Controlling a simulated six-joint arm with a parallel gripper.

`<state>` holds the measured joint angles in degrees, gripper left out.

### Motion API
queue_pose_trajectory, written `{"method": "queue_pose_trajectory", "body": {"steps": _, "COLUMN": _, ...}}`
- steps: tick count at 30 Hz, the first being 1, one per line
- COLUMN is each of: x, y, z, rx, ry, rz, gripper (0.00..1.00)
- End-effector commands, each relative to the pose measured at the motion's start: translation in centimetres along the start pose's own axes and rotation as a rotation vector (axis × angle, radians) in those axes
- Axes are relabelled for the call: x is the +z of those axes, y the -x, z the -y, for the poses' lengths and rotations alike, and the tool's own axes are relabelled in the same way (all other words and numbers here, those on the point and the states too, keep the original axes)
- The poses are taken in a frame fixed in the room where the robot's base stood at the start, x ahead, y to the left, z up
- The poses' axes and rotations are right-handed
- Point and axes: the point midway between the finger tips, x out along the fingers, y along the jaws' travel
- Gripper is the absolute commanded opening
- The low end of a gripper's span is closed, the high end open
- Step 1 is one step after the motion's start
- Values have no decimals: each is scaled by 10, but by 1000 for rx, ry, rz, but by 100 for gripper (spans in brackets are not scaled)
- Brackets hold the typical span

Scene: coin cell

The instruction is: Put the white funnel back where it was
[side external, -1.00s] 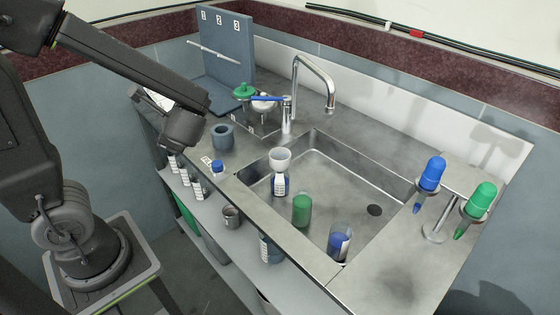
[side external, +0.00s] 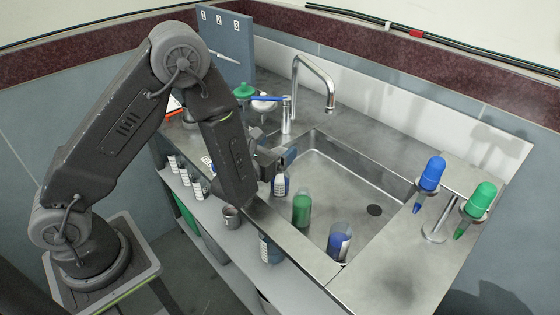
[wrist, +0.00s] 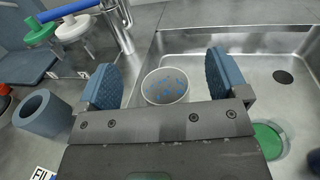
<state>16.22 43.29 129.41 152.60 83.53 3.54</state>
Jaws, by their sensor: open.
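My gripper (wrist: 164,82) is open, with a visible gap on both sides of the rim.
The faucet (side external: 288,105) rises behind the sink (side external: 345,180). A green bottle (side external: 301,210) and another blue bottle (side external: 339,242) stand nearby. A grey-blue ring-shaped holder (wrist: 42,113) is on the counter. Blue and green droppers (side external: 430,173) hang at right.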

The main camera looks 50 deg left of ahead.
Motion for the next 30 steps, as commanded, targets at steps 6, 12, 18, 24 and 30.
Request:
{"method": "queue_pose_trajectory", "body": {"steps": 6, "x": -21, "y": 0, "z": 0, "rx": 2, "ry": -1, "rz": -3, "gripper": 92}}
{"method": "queue_pose_trajectory", "body": {"steps": 12, "x": -54, "y": 1, "z": -1, "rx": 2, "ry": -1, "rz": -4, "gripper": 92}}
{"method": "queue_pose_trajectory", "body": {"steps": 18, "x": -52, "y": -25, "z": -1, "rx": 5, "ry": 4, "rz": 0, "gripper": 92}}
{"method": "queue_pose_trajectory", "body": {"steps": 24, "x": -52, "y": -30, "z": -1, "rx": 4, "ry": 2, "rz": -2, "gripper": 92}}
{"method": "queue_pose_trajectory", "body": {"steps": 30, "x": -52, "y": -30, "z": -1, "rx": 4, "ry": 2, "rz": -2, "gripper": 84}}
